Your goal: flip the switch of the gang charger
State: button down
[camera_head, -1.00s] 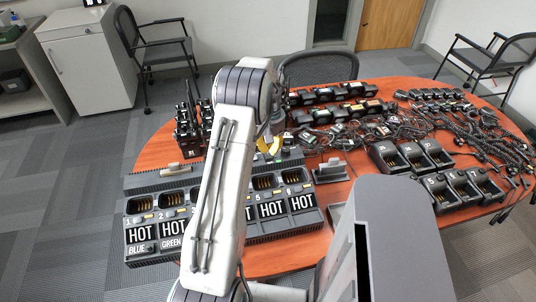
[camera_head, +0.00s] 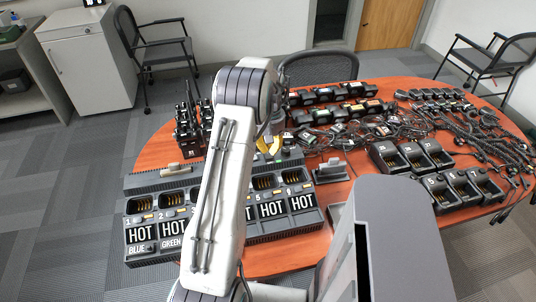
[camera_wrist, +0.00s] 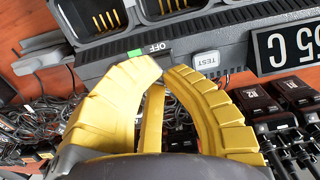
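The gang charger (camera_head: 285,237) is a long dark unit with several bays and HOT labels on the near side of the table. My arm hides its middle. In the wrist view the charger (camera_wrist: 228,30) spans the top. Its rocker switch (camera_wrist: 150,50) has a green end and a black part marked OFF, beside a pale TEST button (camera_wrist: 207,60). My yellow gripper (camera_wrist: 161,67) has its fingertips together or nearly so, just below the switch in the picture; I cannot tell if they touch it. In the head view my gripper (camera_head: 268,146) is over the charger's rear edge. It holds nothing visible.
Upright radios (camera_head: 190,130) stand behind the charger's left part. A small single dock (camera_head: 330,171) is right of it. Smaller chargers (camera_head: 410,156) and tangled cables (camera_head: 400,125) cover the right side of the orange table (camera_head: 155,155).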

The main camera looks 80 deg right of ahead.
aim_at(270, 158)
jog(key=shift+f+b, duration=1.25)
jog(key=shift+f, duration=0.55)
dwell(0.9)
jog(key=shift+r, duration=0.1)
jog(key=shift+r+p, duration=2.5)
jog(key=shift+r, duration=0.95)
